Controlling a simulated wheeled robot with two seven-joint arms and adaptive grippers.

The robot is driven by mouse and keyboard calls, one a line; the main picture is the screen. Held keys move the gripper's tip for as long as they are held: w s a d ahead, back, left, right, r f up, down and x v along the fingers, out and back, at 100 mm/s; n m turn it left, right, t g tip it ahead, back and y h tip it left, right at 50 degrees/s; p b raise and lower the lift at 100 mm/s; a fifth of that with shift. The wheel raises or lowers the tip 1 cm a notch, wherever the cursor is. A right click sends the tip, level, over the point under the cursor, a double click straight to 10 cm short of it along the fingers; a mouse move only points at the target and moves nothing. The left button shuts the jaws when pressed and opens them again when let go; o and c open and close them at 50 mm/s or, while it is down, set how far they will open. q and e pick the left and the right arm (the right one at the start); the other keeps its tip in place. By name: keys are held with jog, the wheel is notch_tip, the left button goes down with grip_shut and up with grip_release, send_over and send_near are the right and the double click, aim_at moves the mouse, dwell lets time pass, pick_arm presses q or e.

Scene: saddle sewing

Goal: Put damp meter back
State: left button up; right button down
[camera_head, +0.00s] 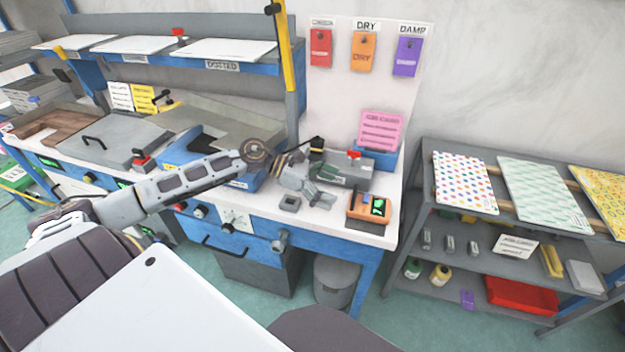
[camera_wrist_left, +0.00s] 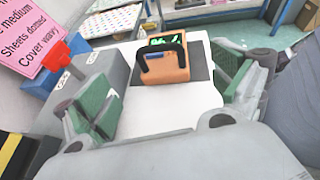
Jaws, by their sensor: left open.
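The damp meter (camera_head: 368,206) is an orange device with a black handle and a green-lit screen. It sits on a dark pad (camera_head: 366,227) near the right front corner of the white bench top. In the left wrist view the meter (camera_wrist_left: 166,64) stands upright ahead of the fingers on the same pad (camera_wrist_left: 197,62). My left gripper (camera_head: 320,187) is over the bench, to the left of the meter. Its green-padded fingers (camera_wrist_left: 170,88) are spread apart, with nothing between them. My right gripper is not in view.
A grey box with a red knob (camera_head: 353,156) and a blue holder with a pink card (camera_head: 381,130) stand behind the gripper. A small grey block (camera_head: 290,203) lies at the bench front. Coloured tags hang on the back panel. A shelf rack (camera_head: 520,215) stands to the right.

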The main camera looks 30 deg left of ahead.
pick_arm(q)
jog(key=shift+v, duration=2.7)
